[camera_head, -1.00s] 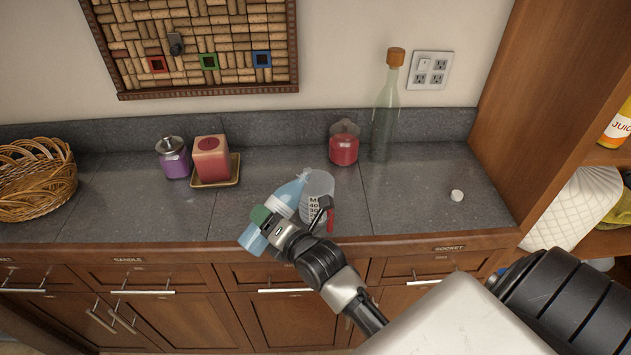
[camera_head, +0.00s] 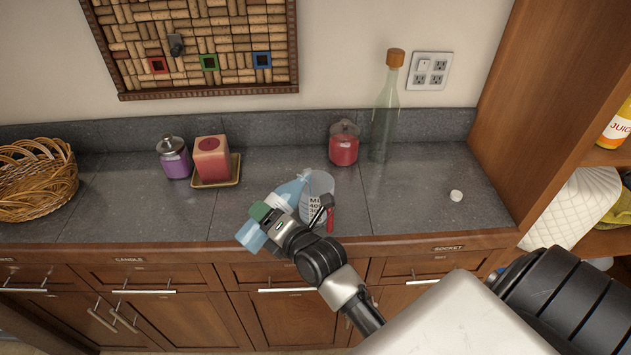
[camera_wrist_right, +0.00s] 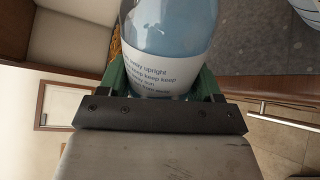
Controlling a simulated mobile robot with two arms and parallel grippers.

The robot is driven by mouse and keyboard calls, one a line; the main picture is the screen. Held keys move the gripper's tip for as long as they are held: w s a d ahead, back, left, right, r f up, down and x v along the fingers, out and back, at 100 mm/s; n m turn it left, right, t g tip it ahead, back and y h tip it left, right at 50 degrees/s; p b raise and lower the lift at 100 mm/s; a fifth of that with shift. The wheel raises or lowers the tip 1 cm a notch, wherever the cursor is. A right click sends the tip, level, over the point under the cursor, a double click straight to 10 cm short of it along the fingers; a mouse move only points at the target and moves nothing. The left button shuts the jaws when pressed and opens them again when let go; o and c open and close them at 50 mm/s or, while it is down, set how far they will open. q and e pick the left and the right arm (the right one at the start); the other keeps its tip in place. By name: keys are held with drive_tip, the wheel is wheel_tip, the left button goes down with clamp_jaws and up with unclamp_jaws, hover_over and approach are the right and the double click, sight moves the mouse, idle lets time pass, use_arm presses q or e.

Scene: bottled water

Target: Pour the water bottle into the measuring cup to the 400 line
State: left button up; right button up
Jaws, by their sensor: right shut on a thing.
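A blue water bottle (camera_head: 291,191) is tilted, its neck up and to the right with its mouth at the rim of the measuring cup. The clear measuring cup (camera_head: 317,205), with dark markings and a red handle, stands upright on the counter near its front edge; the water level inside cannot be made out. My right gripper (camera_head: 264,216) is shut around the bottle's body. In the right wrist view the bottle (camera_wrist_right: 170,35) sits between the green fingers (camera_wrist_right: 160,88), its printed label showing. My left gripper is not in view.
A white cap (camera_head: 456,196) lies on the grey counter (camera_head: 410,205) at right. A red jar (camera_head: 343,146) and a tall corked glass bottle (camera_head: 384,125) stand behind. A purple jar (camera_head: 173,158), a red candle (camera_head: 211,160) and a wicker basket (camera_head: 35,182) are at left.

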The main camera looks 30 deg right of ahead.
drive_tip(key=shift+r, duration=0.4)
drive_tip(key=shift+w+d+r+m+y+p, duration=0.1)
drive_tip(key=shift+d+r+m+y+p, duration=0.1)
drive_tip(key=shift+r+m+p, duration=0.4)
drive_tip(key=shift+w+d+r+m+y+p, duration=0.1)
drive_tip(key=shift+d+r+m+p, duration=0.2)
drive_tip(key=shift+p, duration=0.45)
idle(0.7)
drive_tip(key=shift+a+r+m+y+p, duration=0.1)
drive_tip(key=shift+r+m+y+p, duration=0.15)
drive_tip(key=shift+m+p, duration=0.35)
idle(2.9)
drive_tip(key=shift+r+m+p, duration=0.4)
drive_tip(key=shift+p, duration=0.05)
idle(1.6)
